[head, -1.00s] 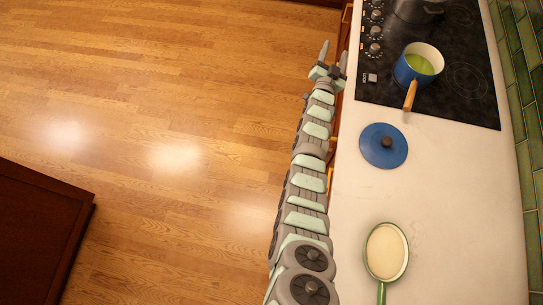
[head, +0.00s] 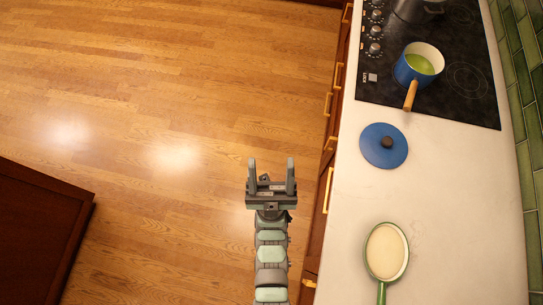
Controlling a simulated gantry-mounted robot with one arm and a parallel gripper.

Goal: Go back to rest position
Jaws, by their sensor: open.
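My gripper (head: 271,170) is open and empty in the head view. Its two fingers are apart and point toward the top of the picture. It is over the wooden floor (head: 180,90), just left of the counter's edge, and touches nothing. My arm reaches up to it from the bottom of the picture.
The white counter (head: 440,190) on the right holds a blue lid (head: 376,150), a green-rimmed pan (head: 385,252) and a black cooktop (head: 460,95) with a blue saucepan (head: 405,72) and a dark pot (head: 410,12). A dark cabinet (head: 35,235) stands at lower left. The floor between is clear.

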